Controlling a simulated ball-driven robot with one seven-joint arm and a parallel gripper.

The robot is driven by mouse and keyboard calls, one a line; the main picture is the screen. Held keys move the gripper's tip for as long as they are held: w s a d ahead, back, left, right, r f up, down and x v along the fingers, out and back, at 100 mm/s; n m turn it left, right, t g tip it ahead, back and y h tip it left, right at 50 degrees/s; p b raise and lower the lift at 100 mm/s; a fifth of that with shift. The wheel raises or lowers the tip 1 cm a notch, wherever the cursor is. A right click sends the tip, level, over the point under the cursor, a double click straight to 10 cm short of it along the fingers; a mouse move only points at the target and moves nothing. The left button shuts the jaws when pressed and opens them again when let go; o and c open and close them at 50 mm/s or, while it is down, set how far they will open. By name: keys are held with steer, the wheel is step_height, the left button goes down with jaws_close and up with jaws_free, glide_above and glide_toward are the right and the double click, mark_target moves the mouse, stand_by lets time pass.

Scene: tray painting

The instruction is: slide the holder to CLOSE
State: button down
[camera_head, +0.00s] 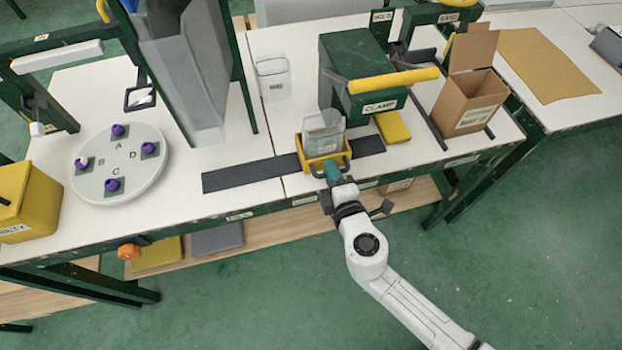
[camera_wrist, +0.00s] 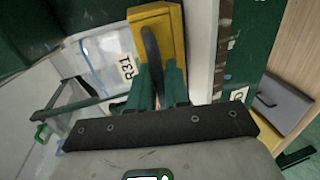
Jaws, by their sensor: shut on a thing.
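The yellow holder (camera_head: 312,165) sits on a dark flat rail (camera_head: 235,175) near the front edge of the white table, toward the rail's right part. A clear bin (camera_head: 324,138) stands in the holder. My gripper (camera_head: 332,172) is at the holder's front side, shut on its dark handle. In the wrist view, my gripper's green fingers (camera_wrist: 160,88) are around the dark curved handle (camera_wrist: 153,52) of the yellow holder (camera_wrist: 172,22). The clear bin (camera_wrist: 98,58) there bears an R31 label. I cannot read a CLOSE mark in either view.
A green box (camera_head: 348,65) labelled CLAMP, with a yellow lever (camera_head: 395,80), stands behind the rail's right end. A yellow block (camera_head: 393,127) and an open cardboard box (camera_head: 468,100) are to the right. A round white turntable (camera_head: 140,190) with purple items stands left.

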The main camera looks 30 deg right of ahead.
steer(key=s+d, duration=0.1)
steer(key=d, duration=0.2)
steer(key=s+d+b, duration=0.1)
steer(key=d, duration=0.2)
steer(key=s+d, duration=0.1)
steer(key=d, duration=0.2)
steer(key=shift+s+d+b, duration=0.1)
steer(key=shift+d+b, duration=0.2)
steer(key=shift+b, duration=0.05)
steer(key=c, duration=1.3)
jaws_free()
steer(key=shift+d, duration=0.15)
steer(key=shift+c, duration=0.2)
steer(key=shift+b+v, duration=1.6)
steer(key=shift+v, duration=3.85)
